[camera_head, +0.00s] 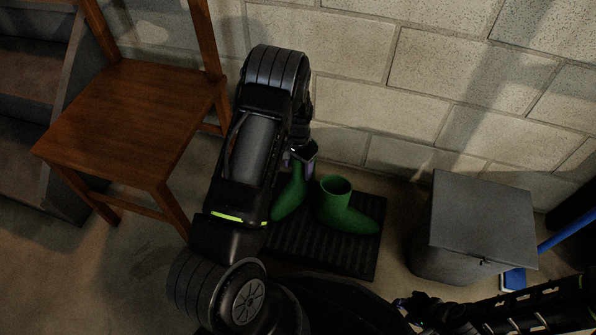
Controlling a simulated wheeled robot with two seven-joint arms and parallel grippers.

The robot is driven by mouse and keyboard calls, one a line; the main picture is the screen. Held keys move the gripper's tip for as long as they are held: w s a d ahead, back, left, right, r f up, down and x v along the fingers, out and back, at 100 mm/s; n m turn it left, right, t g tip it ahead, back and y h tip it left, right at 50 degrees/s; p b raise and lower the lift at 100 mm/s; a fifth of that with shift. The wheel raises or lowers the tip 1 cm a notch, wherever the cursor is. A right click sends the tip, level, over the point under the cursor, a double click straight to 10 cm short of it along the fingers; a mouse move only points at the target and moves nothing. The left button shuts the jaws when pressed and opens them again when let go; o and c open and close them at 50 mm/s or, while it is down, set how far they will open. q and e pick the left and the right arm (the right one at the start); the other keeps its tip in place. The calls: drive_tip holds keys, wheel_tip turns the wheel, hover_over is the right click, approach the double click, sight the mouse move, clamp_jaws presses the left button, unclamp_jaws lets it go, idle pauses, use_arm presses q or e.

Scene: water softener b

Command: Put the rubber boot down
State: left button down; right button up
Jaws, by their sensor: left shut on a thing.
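Two green rubber boots show in the head view at a dark ribbed mat (314,254) by the wall. My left gripper (303,158) is shut on the upper part of the left boot (290,198). My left arm hides part of that boot, and I cannot tell whether its sole touches the mat. The right boot (347,212) stands upright on the mat with its toe to the right, close beside the left one. My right gripper (418,306) is low at the right, away from the boots; its fingers are too dark and small to read.
A wooden chair (138,120) stands at the left before dark steps (38,70). A grey lidded bin (478,225) stands right of the mat, with a blue-handled tool (560,236) beyond it. A block wall (420,90) closes the back.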

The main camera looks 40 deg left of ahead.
use_arm(q)
drive_tip(key=shift+f, duration=1.1)
drive_tip(key=shift+f+b, duration=0.15)
drive_tip(key=shift+b, duration=0.2)
drive_tip(key=shift+c, duration=1.8)
unclamp_jaws()
wheel_tip(320, 180, up, 12)
drive_tip(key=p, duration=0.5)
drive_tip(key=shift+r+p, duration=0.2)
drive_tip(key=shift+p, duration=0.15)
